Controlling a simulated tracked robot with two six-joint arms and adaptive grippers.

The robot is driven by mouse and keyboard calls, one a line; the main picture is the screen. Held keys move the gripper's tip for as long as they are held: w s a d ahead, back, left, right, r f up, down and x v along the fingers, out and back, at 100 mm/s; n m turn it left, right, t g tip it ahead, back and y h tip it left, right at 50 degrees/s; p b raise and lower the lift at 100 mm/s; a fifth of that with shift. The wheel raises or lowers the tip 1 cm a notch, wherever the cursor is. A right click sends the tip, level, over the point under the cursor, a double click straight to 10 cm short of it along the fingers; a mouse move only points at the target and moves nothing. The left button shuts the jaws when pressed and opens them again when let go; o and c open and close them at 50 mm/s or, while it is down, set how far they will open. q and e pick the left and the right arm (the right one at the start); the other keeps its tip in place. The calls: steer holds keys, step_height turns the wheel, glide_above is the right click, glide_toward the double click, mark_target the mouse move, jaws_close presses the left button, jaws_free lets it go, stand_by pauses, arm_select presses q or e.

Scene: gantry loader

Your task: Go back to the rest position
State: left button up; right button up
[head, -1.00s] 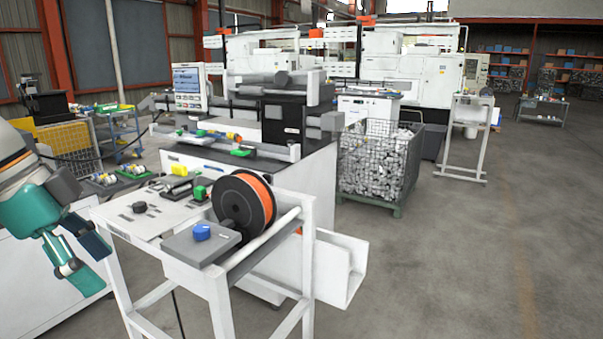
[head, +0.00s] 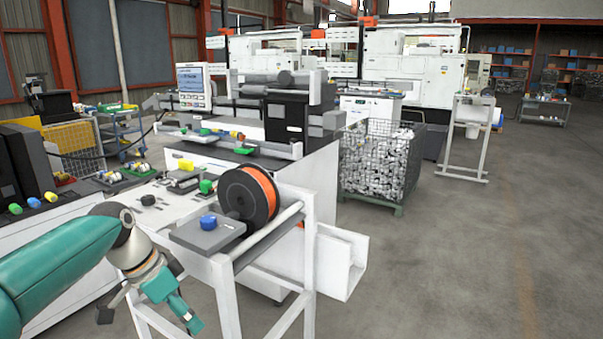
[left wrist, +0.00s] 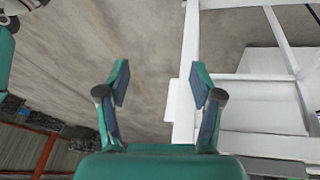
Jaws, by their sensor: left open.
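My left gripper (head: 182,298) is at the lower left of the head view, in front of the white frame stand. Its teal arm comes in from the left edge. In the left wrist view my left gripper (left wrist: 160,84) has its two fingers wide apart, with nothing between them. Bare floor and part of a white frame show beyond the fingers. My right gripper is in neither view.
A white frame stand (head: 222,300) with an orange spool (head: 262,194) and a blue knob (head: 208,222) stands close to my left gripper. A wire mesh bin (head: 375,165) is further back. The floor (head: 460,260) at right is clear.

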arm_select(q)
steer(key=s+d+f+n, duration=0.2)
steer(key=d+f, duration=0.1)
steer(key=f, duration=1)
steer(key=s+d+f+n, duration=0.2)
steer(key=f+n, duration=0.1)
steer(key=f, duration=1)
steer(key=s+d+f+n, duration=0.2)
steer(key=s+f+n, duration=0.1)
steer(key=s+f, duration=0.4)
steer(key=s+d+f+n+g+b, duration=0.1)
steer(key=s+d+f+n, duration=0.1)
steer(key=s+f, duration=0.6)
steer(key=s, duration=0.5)
steer(key=shift+s+d+n, duration=0.25)
steer(key=shift+s+n, duration=0.1)
steer(key=shift+n, duration=0.05)
